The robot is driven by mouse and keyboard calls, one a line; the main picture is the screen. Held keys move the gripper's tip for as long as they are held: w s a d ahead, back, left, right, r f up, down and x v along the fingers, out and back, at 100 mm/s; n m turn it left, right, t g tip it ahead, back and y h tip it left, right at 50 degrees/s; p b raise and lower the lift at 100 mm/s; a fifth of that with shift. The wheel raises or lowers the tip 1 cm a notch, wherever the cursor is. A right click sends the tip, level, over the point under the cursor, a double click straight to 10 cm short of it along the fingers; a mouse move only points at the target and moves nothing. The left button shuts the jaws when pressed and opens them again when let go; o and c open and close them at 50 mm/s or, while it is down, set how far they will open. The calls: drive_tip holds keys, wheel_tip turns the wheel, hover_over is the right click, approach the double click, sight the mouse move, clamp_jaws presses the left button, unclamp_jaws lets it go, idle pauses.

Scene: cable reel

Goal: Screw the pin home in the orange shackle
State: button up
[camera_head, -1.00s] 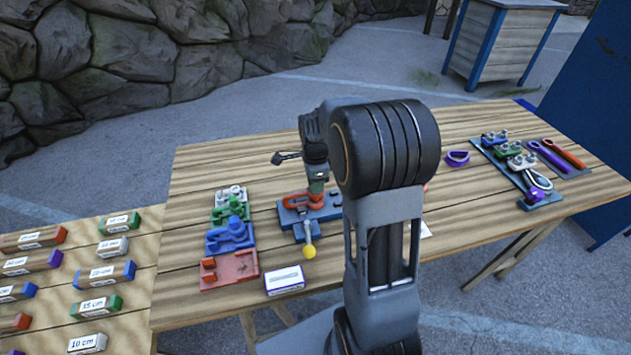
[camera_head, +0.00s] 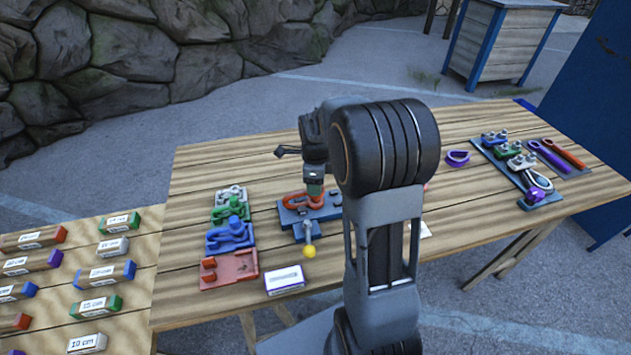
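The orange shackle (camera_head: 300,201) lies on a blue fixture block (camera_head: 288,217) in the middle of the table. A short bar with a yellow ball end (camera_head: 310,252) sticks out from the front of the fixture. My gripper (camera_head: 315,188) points down over the right part of the shackle, at or just above it. A small green part shows just under my gripper's body. The fingertips are too small and too covered to tell whether they are shut. The shackle's pin cannot be made out. My own arm covers the area just right of the fixture.
Left of the fixture stands a row of white, green, blue and red holders (camera_head: 230,268). A white labelled box (camera_head: 285,280) lies in front. At right are a purple ring (camera_head: 457,158), a blue board with clamps (camera_head: 500,157) and two tools (camera_head: 565,153). Labelled blocks (camera_head: 104,273) lie at far left.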

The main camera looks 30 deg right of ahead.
drive_tip(key=o, duration=0.5)
drive_tip(key=shift+o, duration=0.2)
wheel_tip(320, 180, up, 14)
drive_tip(key=s+a+f+n+t, duration=0.2)
drive_tip(key=s+a+n, duration=0.2)
drive_tip(key=s+n, duration=0.4)
drive_tip(key=s+a+f+n+t, duration=0.2)
drive_tip(key=s+a+n, duration=0.3)
drive_tip(key=n, duration=1.1)
drive_tip(key=s, duration=0.2)
drive_tip(key=shift+s+a+f+n, duration=0.2)
drive_tip(key=shift+s+f+n, duration=0.1)
drive_tip(key=shift+s, duration=0.1)
